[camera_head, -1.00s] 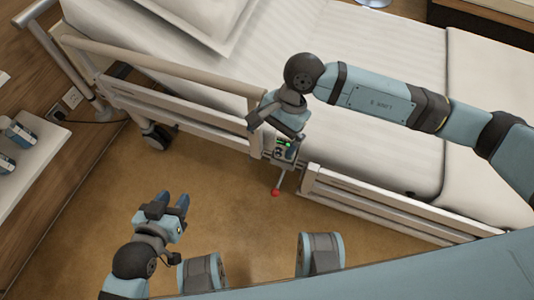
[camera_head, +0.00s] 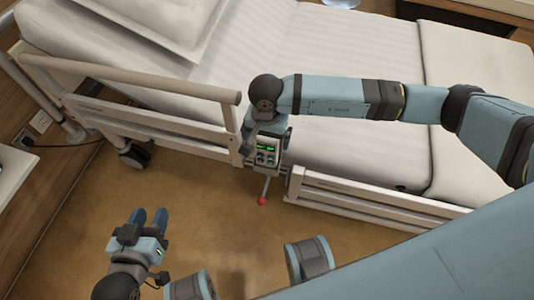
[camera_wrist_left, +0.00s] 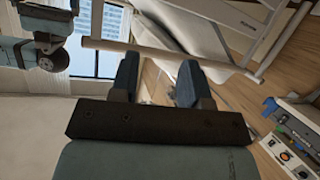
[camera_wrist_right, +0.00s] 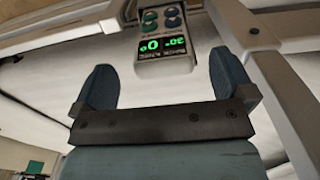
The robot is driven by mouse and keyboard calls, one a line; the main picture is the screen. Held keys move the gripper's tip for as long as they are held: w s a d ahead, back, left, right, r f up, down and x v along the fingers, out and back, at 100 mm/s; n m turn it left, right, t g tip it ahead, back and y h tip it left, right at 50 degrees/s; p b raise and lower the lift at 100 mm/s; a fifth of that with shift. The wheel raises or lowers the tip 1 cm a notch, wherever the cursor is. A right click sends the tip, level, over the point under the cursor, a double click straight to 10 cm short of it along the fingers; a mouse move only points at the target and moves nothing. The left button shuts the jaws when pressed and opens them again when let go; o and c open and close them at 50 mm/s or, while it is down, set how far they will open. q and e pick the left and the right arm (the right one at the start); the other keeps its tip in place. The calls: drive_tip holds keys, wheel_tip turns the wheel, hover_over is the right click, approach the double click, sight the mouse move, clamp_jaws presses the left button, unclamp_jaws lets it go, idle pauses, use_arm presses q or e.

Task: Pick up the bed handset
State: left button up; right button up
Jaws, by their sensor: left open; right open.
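The bed handset (camera_head: 266,152) is a grey box with a green display and several round buttons. It sits at the bed's near side, in the gap between two side rails. My right gripper (camera_wrist_right: 162,76) is open, and its fingers are mostly hidden behind the wrist in the head view. In the right wrist view the handset (camera_wrist_right: 163,62) shows ahead, between the two fingers in the picture; I see no contact. My left gripper (camera_head: 149,215) is open and empty, low over the floor at the left. Its fingers also show in the left wrist view (camera_wrist_left: 158,75).
The bed (camera_head: 340,55) fills the back. A raised side rail (camera_head: 150,84) lies left of the handset and a lower rail (camera_head: 370,195) lies right. A lever with a red knob (camera_head: 261,201) hangs below the handset. Open floor (camera_head: 200,200) lies in front.

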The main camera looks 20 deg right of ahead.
sight(266, 141)
wheel_tip(266, 141, down, 4)
drive_tip(key=shift+w+b, duration=0.1)
drive_tip(key=shift+b, duration=0.45)
drive_tip(key=shift+f, duration=0.35)
drive_tip(key=c, duration=1.4)
use_arm(q)
drive_tip(key=shift+w+d+r+t+h, duration=0.2)
drive_tip(key=shift+d+r+t, duration=0.1)
drive_tip(key=shift+r, duration=0.25)
drive_tip(key=shift+w+d+r+t+h, duration=0.2)
drive_tip(key=shift+d+r+t, duration=0.1)
drive_tip(key=shift+r, duration=0.2)
use_arm(e)
drive_tip(key=shift+o, duration=0.2)
use_arm(q)
drive_tip(key=shift+s, duration=0.1)
